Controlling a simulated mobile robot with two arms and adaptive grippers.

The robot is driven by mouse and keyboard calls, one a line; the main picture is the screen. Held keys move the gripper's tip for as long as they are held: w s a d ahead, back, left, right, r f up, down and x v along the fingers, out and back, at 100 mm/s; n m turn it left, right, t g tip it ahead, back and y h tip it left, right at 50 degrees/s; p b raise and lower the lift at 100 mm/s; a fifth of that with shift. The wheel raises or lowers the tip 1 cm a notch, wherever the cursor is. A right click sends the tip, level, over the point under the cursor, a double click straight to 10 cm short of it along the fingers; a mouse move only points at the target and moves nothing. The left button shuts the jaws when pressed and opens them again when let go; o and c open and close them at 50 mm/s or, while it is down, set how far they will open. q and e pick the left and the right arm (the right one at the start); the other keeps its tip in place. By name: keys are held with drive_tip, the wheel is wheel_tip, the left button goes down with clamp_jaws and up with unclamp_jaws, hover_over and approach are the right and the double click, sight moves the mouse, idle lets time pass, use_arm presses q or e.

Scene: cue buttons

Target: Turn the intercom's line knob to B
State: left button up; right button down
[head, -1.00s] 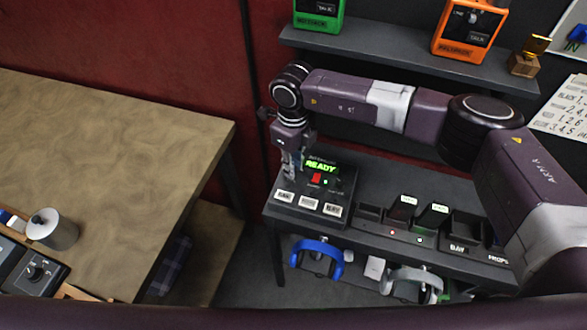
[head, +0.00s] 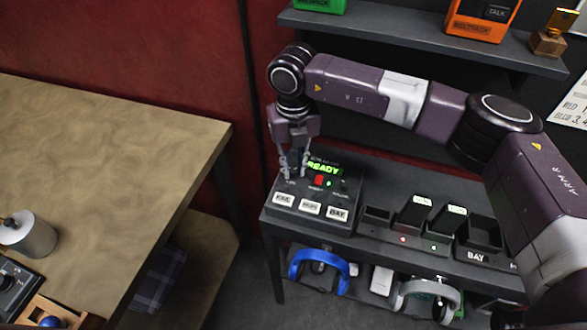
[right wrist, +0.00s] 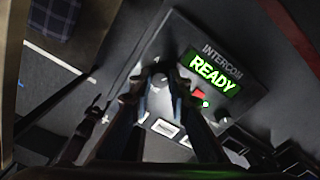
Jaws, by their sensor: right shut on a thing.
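The intercom (head: 345,187) is a dark sloped box on the grey bench, with a green READY display (head: 323,168), a red button (head: 319,180) and several white-labelled keys along its front. My right gripper (head: 293,173) points down at the intercom's left side. In the right wrist view its fingers (right wrist: 157,92) are closed around a small round grey knob (right wrist: 160,81), left of the display (right wrist: 215,73). The knob's pointer setting and the letters around it are too small or hidden to read. My left gripper is in neither view.
Chargers with handsets (head: 412,213) stand right of the intercom. A shelf (head: 420,45) above carries a green box and an orange box (head: 482,18). A wooden table (head: 100,160) stands at left, mostly bare.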

sight(293, 170)
drive_tip(key=shift+w+r, duration=0.1)
drive_tip(key=shift+r, duration=0.05)
idle(0.4)
drive_tip(key=c, duration=1.8)
unclamp_jaws()
wheel_tip(293, 170, up, 12)
drive_tip(key=shift+f, duration=0.1)
